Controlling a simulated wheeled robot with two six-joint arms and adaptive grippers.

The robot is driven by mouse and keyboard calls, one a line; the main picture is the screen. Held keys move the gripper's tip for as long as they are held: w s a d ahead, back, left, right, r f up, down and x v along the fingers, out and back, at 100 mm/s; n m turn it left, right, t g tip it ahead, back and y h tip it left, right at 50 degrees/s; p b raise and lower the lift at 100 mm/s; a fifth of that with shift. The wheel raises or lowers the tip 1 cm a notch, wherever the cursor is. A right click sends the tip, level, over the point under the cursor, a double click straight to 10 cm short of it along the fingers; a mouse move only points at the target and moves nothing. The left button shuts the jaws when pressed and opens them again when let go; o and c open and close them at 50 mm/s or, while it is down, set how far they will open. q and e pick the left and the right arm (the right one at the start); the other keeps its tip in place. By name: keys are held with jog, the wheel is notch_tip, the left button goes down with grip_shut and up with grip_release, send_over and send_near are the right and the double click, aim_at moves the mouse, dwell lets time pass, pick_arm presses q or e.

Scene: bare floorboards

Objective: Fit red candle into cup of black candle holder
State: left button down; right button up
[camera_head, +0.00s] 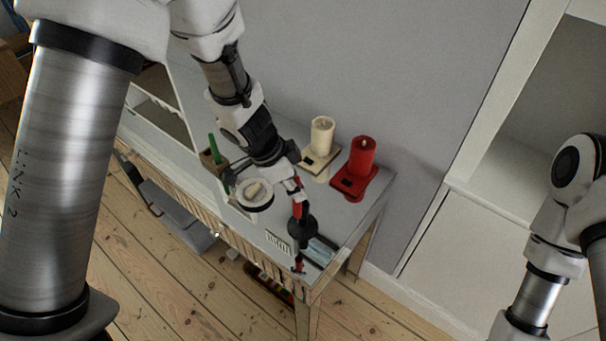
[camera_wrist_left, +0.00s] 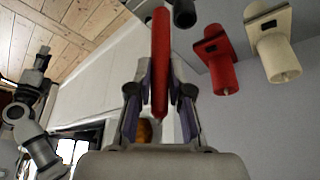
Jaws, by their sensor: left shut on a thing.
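My left gripper (camera_head: 296,190) is over the table and shut on a slim red candle (camera_head: 298,209). In the left wrist view the candle (camera_wrist_left: 160,62) stands lengthwise between the two fingers (camera_wrist_left: 160,95). The black candle holder (camera_head: 302,228) is on the table just below the candle in the head view. In the wrist view the holder (camera_wrist_left: 184,13) is partly cut off, beside the candle's far end. I cannot tell whether candle and cup touch. My right gripper (camera_wrist_left: 42,62) shows small and dark in the wrist view, away from the table; its jaws are unclear.
A thick red candle on a red stand (camera_head: 360,160) and a cream candle on its stand (camera_head: 321,138) are by the wall. A round white dish (camera_head: 254,196) and a pot with a green item (camera_head: 213,157) are to the left. A blue-grey flat item (camera_head: 321,251) lies near the table's right end.

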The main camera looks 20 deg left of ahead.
pick_arm(q)
jog(key=w+f, duration=0.4)
jog(key=shift+w, duration=0.1)
jog(key=c, duration=1.1)
grip_release()
jog(key=shift+r, duration=0.1)
pick_arm(e)
jog(key=shift+s+r, duration=0.1)
jog(key=shift+r, duration=0.4)
pick_arm(q)
jog(key=p+v, duration=0.4)
jog(key=v, duration=0.7)
jog(key=shift+s+a+r, duration=0.2)
jog(key=shift+s+r, duration=0.05)
jog(key=shift+r, duration=0.1)
pick_arm(e)
notch_tip(320, 180, up, 4)
jog(key=shift+r, duration=0.25)
